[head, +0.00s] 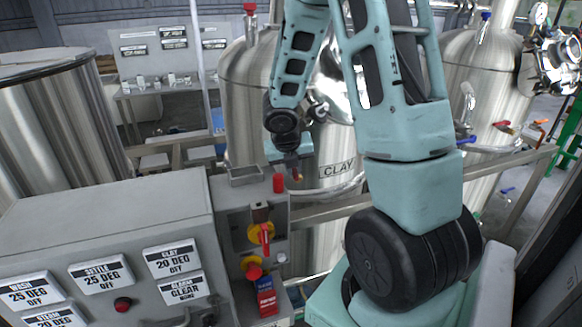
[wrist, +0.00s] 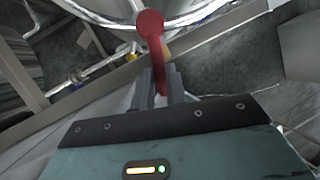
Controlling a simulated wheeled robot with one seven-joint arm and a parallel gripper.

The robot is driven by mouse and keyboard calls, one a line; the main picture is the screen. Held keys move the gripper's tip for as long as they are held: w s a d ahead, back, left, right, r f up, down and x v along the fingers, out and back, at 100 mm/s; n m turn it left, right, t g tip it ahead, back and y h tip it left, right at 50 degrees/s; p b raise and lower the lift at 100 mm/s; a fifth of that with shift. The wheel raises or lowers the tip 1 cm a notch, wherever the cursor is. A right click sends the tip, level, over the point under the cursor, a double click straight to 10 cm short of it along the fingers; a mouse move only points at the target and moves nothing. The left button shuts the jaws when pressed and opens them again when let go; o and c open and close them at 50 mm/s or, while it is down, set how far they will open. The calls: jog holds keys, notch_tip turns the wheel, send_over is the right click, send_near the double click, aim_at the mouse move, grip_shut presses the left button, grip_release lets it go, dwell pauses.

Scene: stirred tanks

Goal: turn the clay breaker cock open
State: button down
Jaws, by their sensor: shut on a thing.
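The clay breaker cock (wrist: 151,28) shows in the wrist view as a red lever with a round upper end, in front of a curved steel tank. Its narrow lower part runs down between the two grey fingers of my gripper (wrist: 161,82), which is shut on it. In the head view my gripper (head: 292,167) points down beside the steel tank labelled CLAY (head: 338,168). The cock is mostly hidden there by my gripper. I cannot tell how far the lever is turned.
A grey control box (head: 110,235) with labelled plates stands at front left. Beside it a grey panel (head: 228,195) carries red and yellow switches close below my gripper. A metal rail (head: 330,208) crosses in front of the tanks. Another steel tank (head: 480,90) stands right.

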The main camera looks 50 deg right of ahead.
dwell(0.4)
jog(key=c, duration=1.4)
grip_release()
